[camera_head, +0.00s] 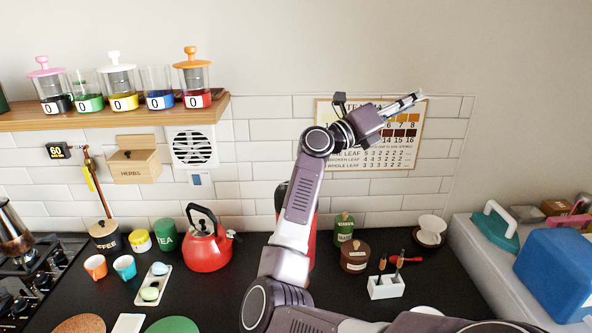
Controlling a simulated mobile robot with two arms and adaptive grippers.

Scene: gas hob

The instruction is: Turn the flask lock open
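A tall red body (311,232), which may be the flask, stands on the dark counter behind my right arm. The arm covers most of it; a strip of red and a dark part at its upper left show. No lock can be made out on it. My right gripper (410,102) is raised in front of the wall chart, up and to the right of the red body and well apart from it. It points right with its fingers seen nearly edge-on, and nothing shows between them. My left gripper is out of view.
A red kettle (206,245) stands left of my arm. A green jar (344,229), a brown pot (355,257) and a white tool holder (386,287) stand to its right. The shelf (140,114) above carries several glass jars. A blue box (556,275) is at far right.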

